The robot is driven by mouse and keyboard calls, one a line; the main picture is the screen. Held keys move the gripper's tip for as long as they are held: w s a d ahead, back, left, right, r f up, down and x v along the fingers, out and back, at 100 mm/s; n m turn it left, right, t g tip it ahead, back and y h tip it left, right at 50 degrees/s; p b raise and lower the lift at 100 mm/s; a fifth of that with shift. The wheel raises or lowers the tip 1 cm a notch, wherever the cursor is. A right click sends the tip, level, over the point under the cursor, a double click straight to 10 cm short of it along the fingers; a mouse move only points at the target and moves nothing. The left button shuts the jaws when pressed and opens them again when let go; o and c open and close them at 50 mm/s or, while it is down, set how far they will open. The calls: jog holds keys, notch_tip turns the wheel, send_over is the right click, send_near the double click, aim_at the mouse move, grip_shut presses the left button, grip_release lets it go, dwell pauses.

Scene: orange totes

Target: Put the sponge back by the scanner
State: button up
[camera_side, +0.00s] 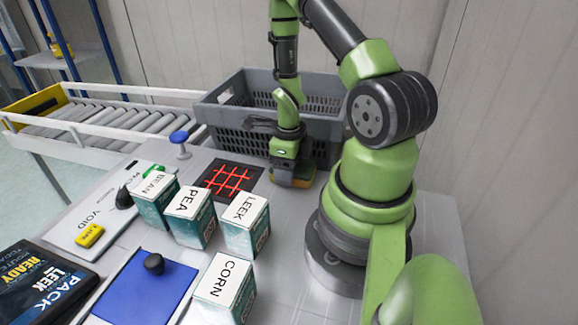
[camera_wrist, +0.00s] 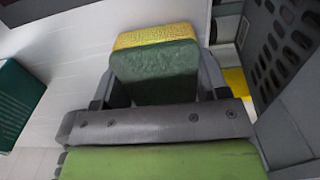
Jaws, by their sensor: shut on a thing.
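The sponge (camera_wrist: 155,68), green with a yellow layer, is between the fingers of my gripper (camera_wrist: 160,90) in the wrist view. My gripper is shut on it. In the side view my gripper (camera_side: 291,172) points down beside the grey crate, with the sponge (camera_side: 282,181) low at the table, partly hidden by the fingers. I cannot tell whether it touches the table. A dark square with glowing red crossed lines (camera_side: 228,180), apparently the scanner, lies just left of my gripper.
A grey crate (camera_side: 232,118) stands behind my gripper. Boxes marked BEAN (camera_side: 155,197), PEA (camera_side: 190,216), LEEK (camera_side: 246,225) and CORN (camera_side: 225,290) stand front left. A blue-topped post (camera_side: 180,143) stands left of the crate. A yellow patch (camera_wrist: 235,82) shows beside the crate.

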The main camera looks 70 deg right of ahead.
jog(key=shift+f, duration=0.15)
jog(key=o, duration=0.9)
notch_tip(320, 180, up, 12)
jog(key=w+a+r+n+t, duration=0.3)
jog(key=a+r+n, duration=0.5)
jog(key=r+n, duration=0.45)
jog(key=s+a+r+n+t, duration=0.1)
jog(key=s+a+r+n, duration=0.1)
jog(key=n, duration=0.4)
jog(key=s+a+r+n+t+y, duration=0.1)
jog(key=a+r+n, duration=0.1)
jog(key=a+n, duration=0.3)
jog(key=s+a+r+n+t+y, duration=0.1)
jog(key=s+a+r+n+t, duration=0.1)
jog(key=n, duration=0.6)
jog(key=shift+s+a+r+n, duration=0.15)
jog(key=shift+s+a, duration=0.05)
jog(key=shift+a, duration=0.15)
jog(key=shift+s+a+r+n, duration=0.1)
jog(key=shift+s+a+r, duration=0.05)
jog(key=shift+a, duration=0.15)
